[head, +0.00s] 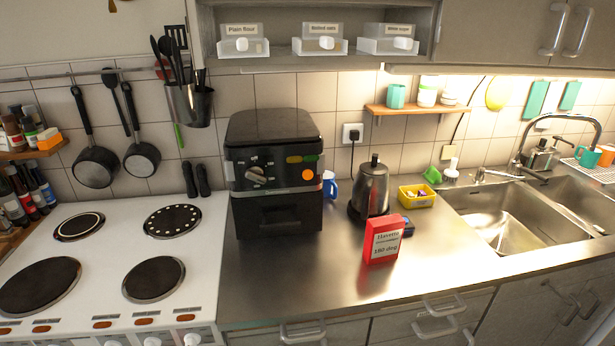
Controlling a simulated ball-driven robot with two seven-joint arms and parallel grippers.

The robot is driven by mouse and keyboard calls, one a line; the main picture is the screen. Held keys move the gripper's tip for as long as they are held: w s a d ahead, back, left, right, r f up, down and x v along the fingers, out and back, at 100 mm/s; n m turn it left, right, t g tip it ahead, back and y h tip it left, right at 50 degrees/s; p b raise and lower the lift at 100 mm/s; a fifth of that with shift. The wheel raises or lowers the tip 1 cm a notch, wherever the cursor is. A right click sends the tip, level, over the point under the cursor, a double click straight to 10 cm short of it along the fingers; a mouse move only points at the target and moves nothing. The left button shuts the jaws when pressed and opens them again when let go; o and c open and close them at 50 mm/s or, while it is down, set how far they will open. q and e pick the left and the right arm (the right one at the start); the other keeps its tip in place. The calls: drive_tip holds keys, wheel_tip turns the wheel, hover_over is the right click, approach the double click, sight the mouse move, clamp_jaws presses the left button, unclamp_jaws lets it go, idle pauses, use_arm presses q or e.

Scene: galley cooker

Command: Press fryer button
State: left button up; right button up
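The fryer (274,170) is a black box-shaped appliance standing on the steel counter, right of the white cooker. Its front panel has a grey dial (256,175) at the left. An orange round button (308,174) sits at the lower right of the panel. Above it are a small olive-yellow oblong (294,160) and a green oblong (311,158). The fryer's drawer front is below the panel and looks shut. Neither of my grippers is in the head view.
A red box (383,240) and a dark kettle (372,188) stand right of the fryer. A yellow tray (417,196) lies farther right, before the sink (500,222). The white cooker (110,285) is at left. The counter (290,275) in front of the fryer is clear.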

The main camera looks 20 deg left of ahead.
use_arm(q)
clamp_jaws()
idle(1.5)
